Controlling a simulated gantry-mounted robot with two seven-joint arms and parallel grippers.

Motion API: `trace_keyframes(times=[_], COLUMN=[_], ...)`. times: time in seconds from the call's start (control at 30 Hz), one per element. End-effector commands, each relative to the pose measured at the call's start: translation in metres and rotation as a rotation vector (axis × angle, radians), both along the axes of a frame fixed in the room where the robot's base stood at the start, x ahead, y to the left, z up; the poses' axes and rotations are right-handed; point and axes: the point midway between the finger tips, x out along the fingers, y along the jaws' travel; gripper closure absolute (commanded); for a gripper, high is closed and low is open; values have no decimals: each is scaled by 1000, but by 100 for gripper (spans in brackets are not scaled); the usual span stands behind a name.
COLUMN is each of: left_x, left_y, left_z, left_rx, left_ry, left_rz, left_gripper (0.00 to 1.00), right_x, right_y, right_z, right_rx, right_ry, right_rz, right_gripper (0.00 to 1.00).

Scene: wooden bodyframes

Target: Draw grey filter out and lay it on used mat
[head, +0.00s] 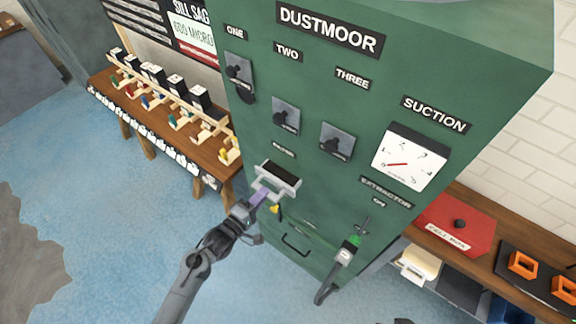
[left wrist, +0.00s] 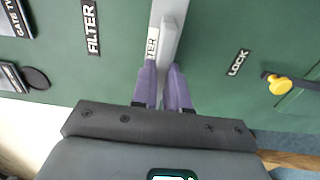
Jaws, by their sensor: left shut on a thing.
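The grey filter's light front (head: 284,184) shows at the dark slot in the green cabinet (head: 300,110). In the left wrist view, a grey bar (left wrist: 172,35) of it stands out from the green panel, with a part-hidden white label beside it. My left gripper (head: 262,195) has purple fingers. It is shut on the bar, which also shows between the fingertips in the left wrist view (left wrist: 164,66). How far the filter is out of the slot is hard to tell. I cannot identify the used mat. My right gripper is not in view.
A wooden bench (head: 150,118) with small parts stands left. Blue floor lies open in front.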

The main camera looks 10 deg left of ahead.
Motion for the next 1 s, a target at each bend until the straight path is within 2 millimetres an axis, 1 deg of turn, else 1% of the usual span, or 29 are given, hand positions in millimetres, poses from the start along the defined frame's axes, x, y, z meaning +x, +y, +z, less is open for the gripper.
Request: trace_keyframes(times=[0.1, 1.0], left_x=[-6, -47], left_y=[3, 20], left_z=[1, 2], left_rx=[0, 0], left_ry=[0, -1], left_rz=[0, 0], left_gripper=[100, 100], right_x=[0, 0], right_y=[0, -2], right_z=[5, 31], right_rx=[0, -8], right_ry=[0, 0], right_rz=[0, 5], right_gripper=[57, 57])
